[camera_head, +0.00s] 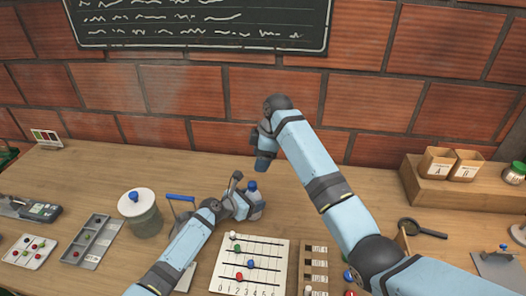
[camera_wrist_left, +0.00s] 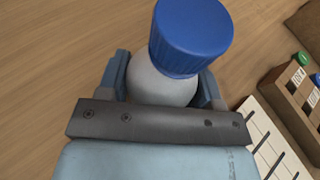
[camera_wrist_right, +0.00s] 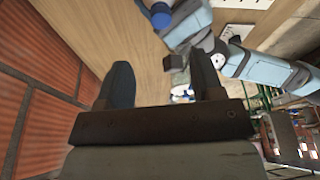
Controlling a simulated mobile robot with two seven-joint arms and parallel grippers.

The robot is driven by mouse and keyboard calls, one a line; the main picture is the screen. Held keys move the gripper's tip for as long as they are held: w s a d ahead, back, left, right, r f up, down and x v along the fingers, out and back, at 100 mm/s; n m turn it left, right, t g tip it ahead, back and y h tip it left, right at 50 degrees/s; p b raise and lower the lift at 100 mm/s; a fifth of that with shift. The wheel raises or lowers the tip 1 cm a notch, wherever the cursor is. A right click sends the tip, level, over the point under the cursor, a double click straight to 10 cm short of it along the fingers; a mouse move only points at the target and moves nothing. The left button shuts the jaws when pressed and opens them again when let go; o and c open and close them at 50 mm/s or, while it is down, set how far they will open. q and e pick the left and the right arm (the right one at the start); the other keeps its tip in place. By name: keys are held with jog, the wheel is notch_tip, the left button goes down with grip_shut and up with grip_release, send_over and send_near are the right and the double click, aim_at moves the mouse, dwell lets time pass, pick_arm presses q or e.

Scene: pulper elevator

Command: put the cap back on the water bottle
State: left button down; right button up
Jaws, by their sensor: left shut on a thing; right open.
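The water bottle (camera_wrist_left: 160,85) stands between the fingers of my left gripper (camera_wrist_left: 165,88), which is shut on its body. Its blue cap (camera_wrist_left: 190,38) sits on top of the bottle mouth in the left wrist view; whether it is screwed fully down cannot be told. In the head view the bottle (camera_head: 254,198) and its cap (camera_head: 252,185) show just past my left gripper (camera_head: 246,204). My right gripper (camera_head: 262,160) is open and empty, above and behind the bottle. The right wrist view shows its two spread fingers (camera_wrist_right: 168,88), with the blue cap (camera_wrist_right: 161,19) beyond them.
A numbered bead board (camera_head: 250,262) lies in front of the bottle, with a slotted rack (camera_head: 314,265) beside it. A lidded jar (camera_head: 140,212) stands to the left. A brick wall (camera_head: 190,90) rises close behind my right gripper. Bare table lies between bottle and wall.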

aim_at(252, 183)
jog(key=x, duration=0.9)
jog(key=shift+f, duration=0.25)
jog(key=c, duration=1.1)
jog(key=m+t, duration=0.1)
jog(key=m, duration=0.5)
jog(key=shift+m+t+h, duration=0.3)
jog(key=shift+t, duration=0.1)
jog(key=o, duration=1)
jog(key=shift+r, duration=0.1)
